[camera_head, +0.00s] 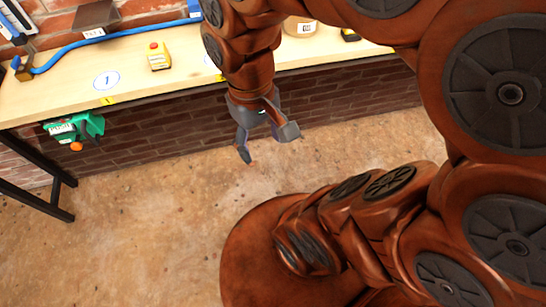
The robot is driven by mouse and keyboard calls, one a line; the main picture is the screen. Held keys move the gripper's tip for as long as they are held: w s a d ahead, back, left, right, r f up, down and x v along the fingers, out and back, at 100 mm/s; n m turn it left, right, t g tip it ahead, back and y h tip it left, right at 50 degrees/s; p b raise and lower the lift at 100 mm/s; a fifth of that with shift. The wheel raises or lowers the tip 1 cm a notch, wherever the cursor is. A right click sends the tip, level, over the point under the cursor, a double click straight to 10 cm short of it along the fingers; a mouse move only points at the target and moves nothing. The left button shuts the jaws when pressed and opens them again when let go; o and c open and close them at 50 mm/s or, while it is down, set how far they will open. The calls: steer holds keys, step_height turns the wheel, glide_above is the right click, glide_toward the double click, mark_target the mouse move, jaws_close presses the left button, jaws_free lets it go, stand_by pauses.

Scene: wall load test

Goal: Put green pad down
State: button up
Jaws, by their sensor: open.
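My gripper (267,143) is in front of the workbench's front edge, over the concrete floor. It points down, with its two fingers spread apart and nothing visible between them. A green device (90,126) with a white label and an orange knob hangs at the bench's front edge on the left, well apart from my gripper. I cannot tell whether this device is the green pad. No other plainly green thing shows. My arm hides part of the bench top.
The wooden workbench (130,84) runs along the brick wall, with dark legs at left. On it are a yellow box with a red button (159,57), a blue hose (110,36), a round marker numbered 1 (106,81) and a labelled jar (300,27). The floor (150,220) is clear.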

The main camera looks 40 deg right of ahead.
steer(key=s, duration=0.1)
steer(key=s+f, duration=0.1)
steer(key=s, duration=0.2)
steer(key=shift+a+f, duration=0.1)
steer(key=shift+f, duration=0.3)
